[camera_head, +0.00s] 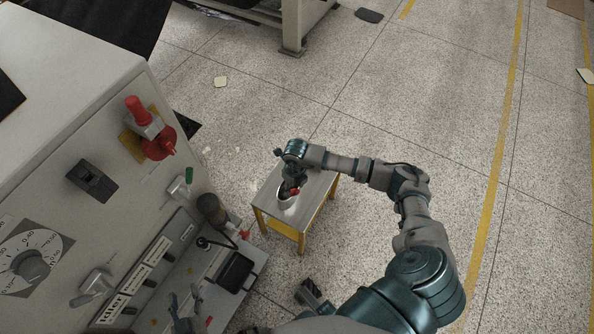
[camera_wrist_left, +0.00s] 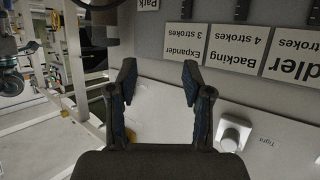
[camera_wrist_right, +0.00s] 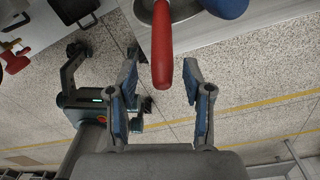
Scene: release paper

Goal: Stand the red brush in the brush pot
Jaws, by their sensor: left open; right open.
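The red brush (camera_wrist_right: 162,45) shows its handle in the right wrist view, reaching out past the rim of the brush pot (camera_wrist_right: 143,11). Its lower end is hidden, apparently inside the pot. My left gripper (camera_wrist_left: 157,75) is open and empty near the machine's labelled panel.
The small table (camera_head: 318,187) has a grey top and yellow legs. A blue rounded end (camera_wrist_right: 225,7) shows beside the red handle. The machine (camera_head: 60,150) with knobs, levers and a ledge fills the left. Open speckled floor (camera_head: 400,90) lies beyond the table.

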